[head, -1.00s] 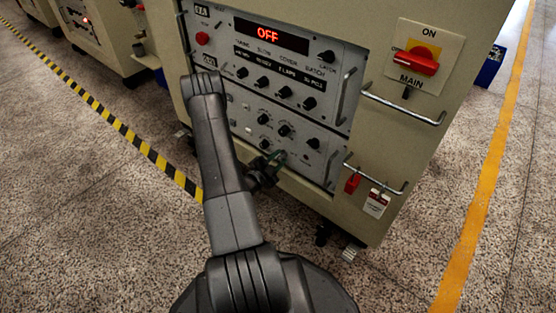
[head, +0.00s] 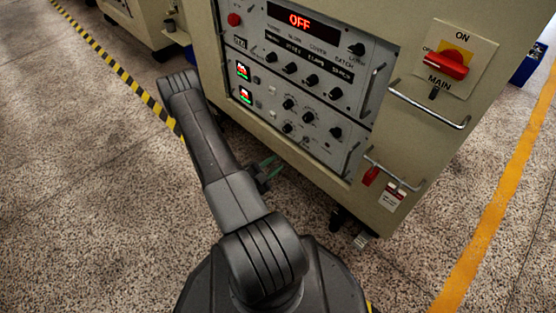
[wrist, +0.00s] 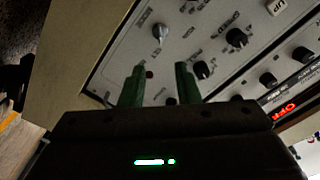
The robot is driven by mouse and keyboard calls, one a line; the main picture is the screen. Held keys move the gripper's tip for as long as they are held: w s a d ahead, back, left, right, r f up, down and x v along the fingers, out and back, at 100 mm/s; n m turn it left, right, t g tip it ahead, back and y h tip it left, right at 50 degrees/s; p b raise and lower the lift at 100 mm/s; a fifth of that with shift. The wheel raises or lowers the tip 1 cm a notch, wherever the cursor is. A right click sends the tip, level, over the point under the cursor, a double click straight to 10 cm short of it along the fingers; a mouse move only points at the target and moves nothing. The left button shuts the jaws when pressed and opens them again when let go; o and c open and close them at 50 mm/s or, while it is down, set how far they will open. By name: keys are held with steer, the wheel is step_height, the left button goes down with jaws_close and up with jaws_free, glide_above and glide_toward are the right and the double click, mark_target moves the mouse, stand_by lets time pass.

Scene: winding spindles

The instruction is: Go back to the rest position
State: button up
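My gripper (head: 272,168) is in front of the lower part of the winding machine's control panel (head: 330,138), low and apart from the panel in the head view. In the wrist view its two green fingers (wrist: 159,82) stand apart with nothing held between them. A grey knob (wrist: 160,33) and several black knobs show on the panel beyond the fingers. The display (head: 300,20) reads OFF in red. The red main switch (head: 446,64) sits on its yellow plate at the right of the machine.
Metal handles (head: 428,106) stick out from the machine front. Two lit switches (head: 243,71) show left of the knobs. A yellow-black floor stripe (head: 115,70) runs at left and a yellow line (head: 500,200) at right. The speckled floor between is clear.

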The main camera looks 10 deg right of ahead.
mark_target(301, 143)
stand_by(0.3)
steer(key=b+x, duration=0.3)
steer(key=x, duration=1.1)
steer(key=shift+b, duration=0.3)
steer(key=shift+a+n, duration=0.1)
steer(key=shift+n, duration=0.2)
